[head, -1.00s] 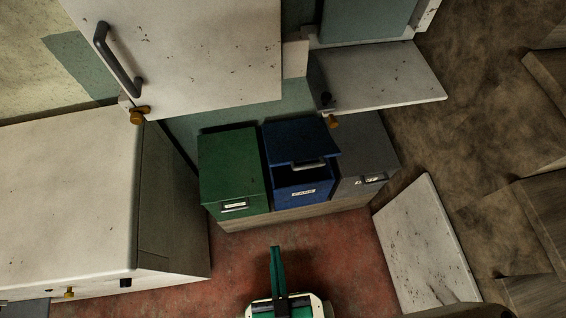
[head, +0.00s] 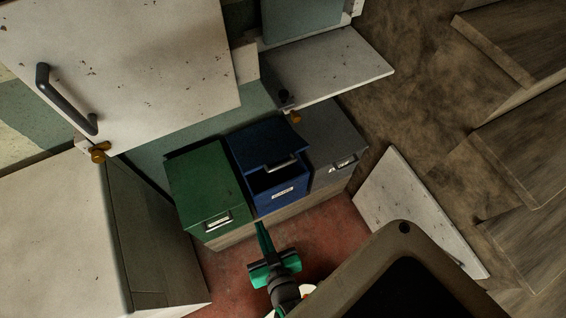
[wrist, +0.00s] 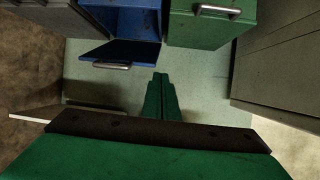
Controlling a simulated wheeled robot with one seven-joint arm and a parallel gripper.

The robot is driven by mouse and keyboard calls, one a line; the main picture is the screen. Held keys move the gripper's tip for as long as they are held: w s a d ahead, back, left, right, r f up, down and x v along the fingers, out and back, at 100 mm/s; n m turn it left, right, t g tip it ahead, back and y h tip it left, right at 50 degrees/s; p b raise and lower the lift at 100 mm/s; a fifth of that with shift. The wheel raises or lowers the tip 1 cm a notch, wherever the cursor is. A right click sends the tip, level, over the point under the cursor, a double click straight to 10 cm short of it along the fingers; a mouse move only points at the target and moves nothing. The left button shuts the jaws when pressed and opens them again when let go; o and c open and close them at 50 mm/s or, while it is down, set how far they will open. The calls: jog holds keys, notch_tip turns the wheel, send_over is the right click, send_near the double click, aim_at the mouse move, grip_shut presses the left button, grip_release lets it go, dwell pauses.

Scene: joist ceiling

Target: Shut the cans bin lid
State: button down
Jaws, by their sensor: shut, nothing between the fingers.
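The blue bin (head: 279,188) stands in the middle of a row of three, with a pale label too small to read surely. Its blue lid (head: 264,143) is raised, leaving a dark gap above the front. A metal handle (head: 283,163) sits on the lid's front edge. In the wrist view the lid (wrist: 110,50) juts out from the blue bin (wrist: 134,22). My gripper (head: 261,227) is shut and empty, low in front of the bins near the green-blue boundary. Its green fingers also show in the wrist view (wrist: 160,80), apart from the lid.
A green bin (head: 204,185) is on the left and a grey bin (head: 335,150) on the right, both lids down. An open white cabinet door (head: 140,60) hangs above left. A white panel (head: 415,210) is at right. Red floor (head: 335,222) in front is clear.

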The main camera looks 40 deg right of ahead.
jog(key=w+d+r+n, duration=0.1)
jog(key=w+d+r, duration=0.2)
jog(key=d, duration=0.6)
jog(key=w+d+r, duration=0.3)
jog(key=d, duration=0.6)
send_over(284, 165)
jog(key=w, duration=0.2)
notch_tip(284, 165, down, 4)
jog(key=shift+s+f+t+y, duration=0.3)
jog(key=shift+s+f+t, duration=0.1)
jog(key=shift+s+f, duration=0.3)
jog(key=shift+s+a+f, duration=0.1)
jog(key=shift+s+f, duration=0.05)
jog(key=shift+f, duration=0.2)
jog(key=shift+s+f, duration=0.4)
jog(key=shift+s, duration=0.1)
jog(key=shift+a+f, duration=0.1)
jog(key=shift+a, duration=0.1)
